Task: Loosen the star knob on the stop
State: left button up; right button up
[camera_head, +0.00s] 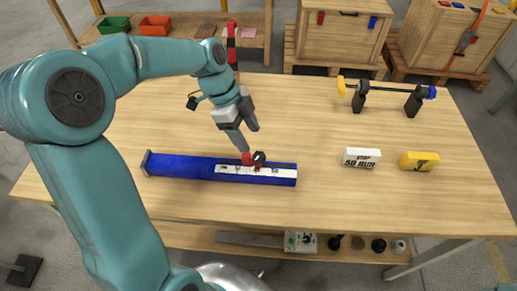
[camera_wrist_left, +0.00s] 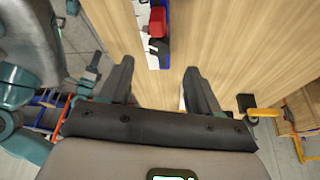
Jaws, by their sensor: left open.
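A blue beam (camera_head: 190,168) with a white scale strip lies across the table. A red stop (camera_head: 246,159) sits on it, with a black star knob (camera_head: 259,157) at its right side. The red stop (camera_wrist_left: 157,19) and the black knob (camera_wrist_left: 158,45) also show in the left wrist view. My left gripper (camera_head: 249,139) is open and empty, just above and behind the stop. In the left wrist view its fingers (camera_wrist_left: 160,72) are spread apart, with the knob beyond the gap between them. My right gripper is not in view.
A white block (camera_head: 361,158) reading "STOP 50 mm" and a yellow block (camera_head: 419,161) stand to the right. A shaft on black supports (camera_head: 359,98) stands at the back right. A red and black post (camera_head: 232,45) stands at the back edge. The table front is clear.

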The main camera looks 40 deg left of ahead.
aim_at(260, 156)
pick_arm(q)
jog(key=x, duration=0.6)
jog(key=shift+s+d+r, duration=0.1)
jog(key=shift+s+d, duration=0.05)
jog(key=shift+d, duration=0.05)
jog(key=shift+f, duration=0.45)
jog(key=shift+d+r, duration=0.1)
jog(key=c, duration=1.1)
